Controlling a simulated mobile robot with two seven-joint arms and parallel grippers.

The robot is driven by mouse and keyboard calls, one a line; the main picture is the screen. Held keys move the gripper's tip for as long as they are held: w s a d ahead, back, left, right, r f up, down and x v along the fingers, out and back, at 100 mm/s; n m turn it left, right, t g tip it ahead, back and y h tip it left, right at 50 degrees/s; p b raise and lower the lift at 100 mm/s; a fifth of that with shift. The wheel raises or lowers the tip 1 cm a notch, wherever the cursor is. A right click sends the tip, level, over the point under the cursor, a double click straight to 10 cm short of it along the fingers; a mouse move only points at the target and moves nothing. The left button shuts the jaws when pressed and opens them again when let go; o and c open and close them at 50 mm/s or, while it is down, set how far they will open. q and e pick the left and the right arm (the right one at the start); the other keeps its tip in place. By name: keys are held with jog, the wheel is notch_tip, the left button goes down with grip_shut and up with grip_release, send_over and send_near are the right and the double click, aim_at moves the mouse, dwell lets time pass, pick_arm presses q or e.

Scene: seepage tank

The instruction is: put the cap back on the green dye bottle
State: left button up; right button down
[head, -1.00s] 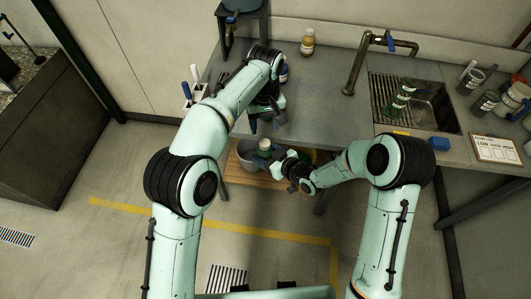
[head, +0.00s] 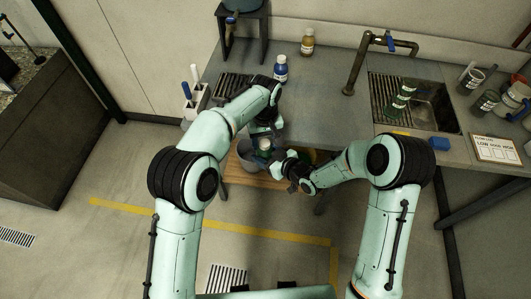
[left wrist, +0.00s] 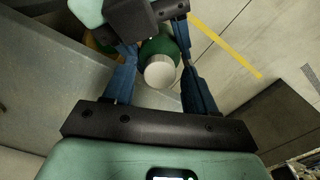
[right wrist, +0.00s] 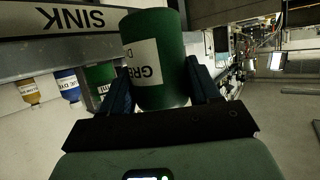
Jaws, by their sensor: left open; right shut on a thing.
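The green dye bottle (right wrist: 158,60) is in my right gripper (right wrist: 160,82), which is shut on its body at the counter's front edge. In the head view its pale top (head: 264,143) shows between the two grippers. In the left wrist view a white round cap (left wrist: 160,72) sits on the green bottle (left wrist: 160,46); how tightly it sits I cannot tell. My left gripper (left wrist: 159,85) is open, its blue fingers on either side of the cap and apart from it. In the head view my left gripper (head: 263,131) is just behind the bottle.
A blue bottle (head: 280,69) and an amber bottle (head: 307,42) stand on the counter (head: 330,85). A grey bin (head: 246,154) is below the front edge. The sink (head: 437,108), with green-filled glassware (head: 400,98), lies to the right. A white holder (head: 195,102) is at the left.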

pick_arm(q)
jog(key=shift+c, duration=0.3)
grip_shut()
jog(key=m, duration=0.4)
jog(key=shift+m, duration=0.4)
jog(key=m, duration=0.3)
jog(key=shift+m, duration=0.3)
jog(key=shift+o, duration=0.9)
grip_release()
jog(key=shift+r, duration=0.1)
